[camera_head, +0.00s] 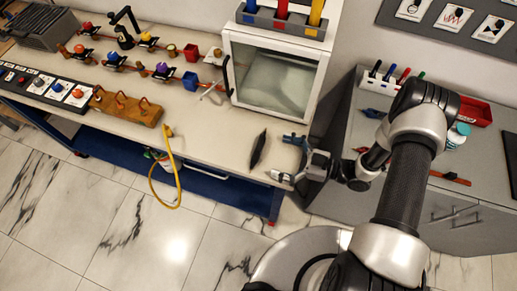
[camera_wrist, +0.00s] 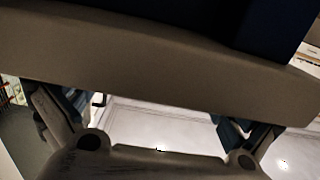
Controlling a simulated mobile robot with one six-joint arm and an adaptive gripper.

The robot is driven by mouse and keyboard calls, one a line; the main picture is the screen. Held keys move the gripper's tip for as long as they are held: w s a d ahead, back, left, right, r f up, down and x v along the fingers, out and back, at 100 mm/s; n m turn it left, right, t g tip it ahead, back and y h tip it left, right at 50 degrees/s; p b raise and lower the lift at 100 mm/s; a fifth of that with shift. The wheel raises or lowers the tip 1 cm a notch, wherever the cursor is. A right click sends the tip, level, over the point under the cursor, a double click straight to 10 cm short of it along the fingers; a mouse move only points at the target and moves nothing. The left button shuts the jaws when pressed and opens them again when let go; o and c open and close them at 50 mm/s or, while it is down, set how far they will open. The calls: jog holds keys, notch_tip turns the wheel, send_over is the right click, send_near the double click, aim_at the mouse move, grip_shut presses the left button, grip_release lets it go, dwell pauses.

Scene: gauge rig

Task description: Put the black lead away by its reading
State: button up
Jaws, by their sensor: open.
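I cannot make out a black lead for certain. A dark, narrow object with pointed ends (camera_head: 258,148) is at the right end of the bench (camera_head: 225,130), just left of my gripper; I cannot tell what it is. My gripper (camera_head: 287,158) is open and looks empty at the bench's right end. In the wrist view my gripper (camera_wrist: 148,112) has its fingers wide apart, with a grey-brown edge across the picture and pale floor between them. A yellow lead (camera_head: 172,165) hangs in a loop over the bench's front edge. No reading is legible.
A white glass-fronted cabinet (camera_head: 275,78) carries red, blue and yellow holders (camera_head: 281,12). A wooden hook block (camera_head: 127,106) is at front left. A grey side cabinet (camera_head: 460,205) stands right.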

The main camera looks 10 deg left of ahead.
aim_at(262, 149)
jog(key=a, duration=0.3)
jog(key=a+b, duration=0.1)
jog(key=a, duration=0.1)
jog(key=shift+w+a+r, duration=0.15)
jog(key=shift+w+a, duration=0.1)
jog(key=shift+a, duration=0.05)
jog(key=c, duration=1)
jog(key=shift+o, duration=0.2)
jog(key=shift+d+r, duration=0.1)
